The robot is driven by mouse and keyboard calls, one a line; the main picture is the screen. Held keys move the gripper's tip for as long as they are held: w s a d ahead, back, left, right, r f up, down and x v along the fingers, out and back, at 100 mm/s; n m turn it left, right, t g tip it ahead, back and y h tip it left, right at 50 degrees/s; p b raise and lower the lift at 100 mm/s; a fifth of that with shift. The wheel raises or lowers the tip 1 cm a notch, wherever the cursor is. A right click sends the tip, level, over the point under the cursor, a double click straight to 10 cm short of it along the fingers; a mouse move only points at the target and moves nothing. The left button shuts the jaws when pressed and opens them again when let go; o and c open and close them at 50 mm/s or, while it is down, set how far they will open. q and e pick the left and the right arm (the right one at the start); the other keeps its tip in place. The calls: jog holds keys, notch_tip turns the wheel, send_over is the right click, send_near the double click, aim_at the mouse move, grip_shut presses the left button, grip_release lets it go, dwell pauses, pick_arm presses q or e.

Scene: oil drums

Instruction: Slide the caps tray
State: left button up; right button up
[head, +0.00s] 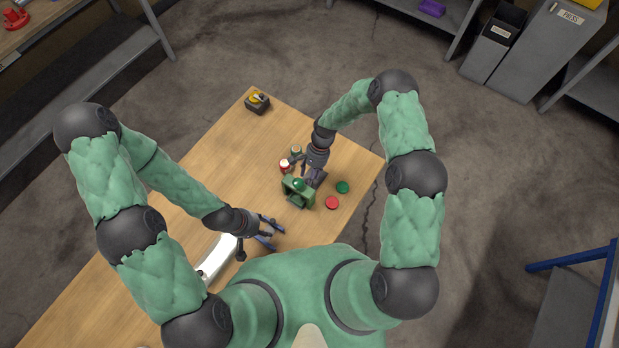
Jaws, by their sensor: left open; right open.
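A small blue piece (272,222), which may be the caps tray, lies on the wooden table (210,150) and is largely covered by my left gripper. I cannot tell whether they touch. My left gripper (268,231) is open, low over the blue piece. My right gripper (300,166) is open, beside a red drum (284,166) and just behind a green box-like holder (297,197). A red cap (332,202) and a green cap (343,187) lie loose on the table to the right of the holder.
A small green-grey drum (296,151) stands close to the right gripper. A dark box with a yellow top (258,102) sits at the far table corner. A white object (217,257) lies left of my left gripper. The table's left and middle are mostly clear.

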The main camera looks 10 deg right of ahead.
jog(key=shift+s+a+f, duration=0.1)
jog(key=shift+a+f, duration=0.1)
jog(key=shift+f, duration=0.45)
grip_shut()
